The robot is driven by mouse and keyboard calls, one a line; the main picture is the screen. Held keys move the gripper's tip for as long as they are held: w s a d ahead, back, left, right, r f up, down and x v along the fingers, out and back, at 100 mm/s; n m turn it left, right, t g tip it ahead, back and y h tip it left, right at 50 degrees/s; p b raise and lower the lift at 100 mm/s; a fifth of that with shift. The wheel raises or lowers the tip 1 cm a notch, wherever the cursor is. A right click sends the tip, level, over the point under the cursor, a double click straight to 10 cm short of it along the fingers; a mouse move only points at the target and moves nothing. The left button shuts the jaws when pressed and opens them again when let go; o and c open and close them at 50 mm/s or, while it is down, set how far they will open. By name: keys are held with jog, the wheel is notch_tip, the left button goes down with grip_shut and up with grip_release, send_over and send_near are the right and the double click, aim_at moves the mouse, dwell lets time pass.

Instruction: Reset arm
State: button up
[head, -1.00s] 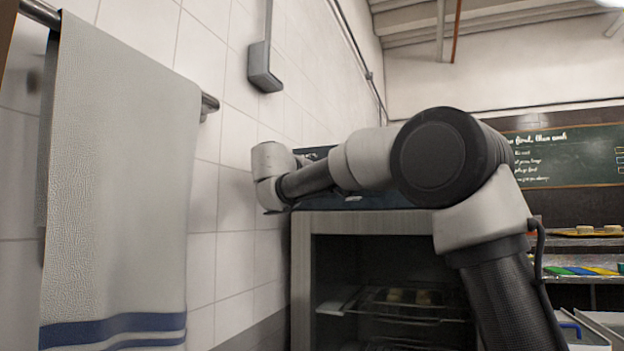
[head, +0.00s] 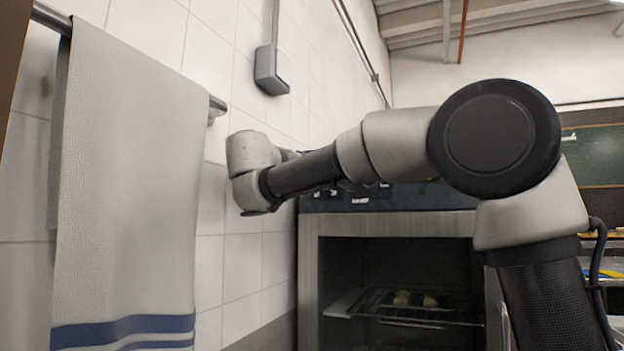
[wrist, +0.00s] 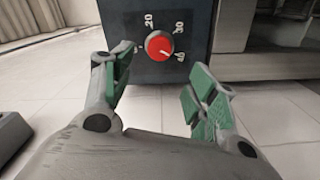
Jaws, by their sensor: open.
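My gripper (wrist: 160,88) shows in the wrist view with its two green-padded fingers spread apart and nothing between them. Beyond the fingertips is a red dial (wrist: 159,44) with numbers around it on a dark panel. A gap seems to lie between the fingers and the dial. In the head view my arm reaches across to the left, and its gripper cannot be made out there.
An oven (head: 306,270) stands against the tiled wall with its dark inside open to view; a rack (head: 415,317) in it holds small round pieces. A white towel (head: 125,190) hangs from a rail at left. A grey wall box (head: 271,71) is above.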

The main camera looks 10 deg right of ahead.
jog(key=shift+v, duration=0.8)
notch_tip(320, 180, down, 12)
jog(key=n+g+y, duration=0.3)
jog(key=s+d+f+m+g+y, duration=0.1)
jog(key=s+d+f+g, duration=0.2)
jog(key=s+d+f, duration=0.35)
jog(key=s+d+f+m+g+y, duration=0.1)
jog(key=s+d+f+g+y, duration=0.2)
jog(key=f, duration=0.6)
jog(key=s+d+f+m+y, duration=0.1)
jog(key=s+d+f, duration=0.3)
jog(key=s, duration=0.4)
jog(key=s+d+f+m+y, duration=0.1)
jog(key=s+d+f+m, duration=0.3)
jog(key=s, duration=0.4)
jog(key=s+d+f+m+g+y, duration=0.1)
jog(key=s+d+f, duration=0.3)
jog(key=s, duration=0.5)
jog(key=shift+d+m+y, duration=0.25)
jog(key=shift+m+y, duration=0.05)
jog(key=shift+m, duration=0.6)
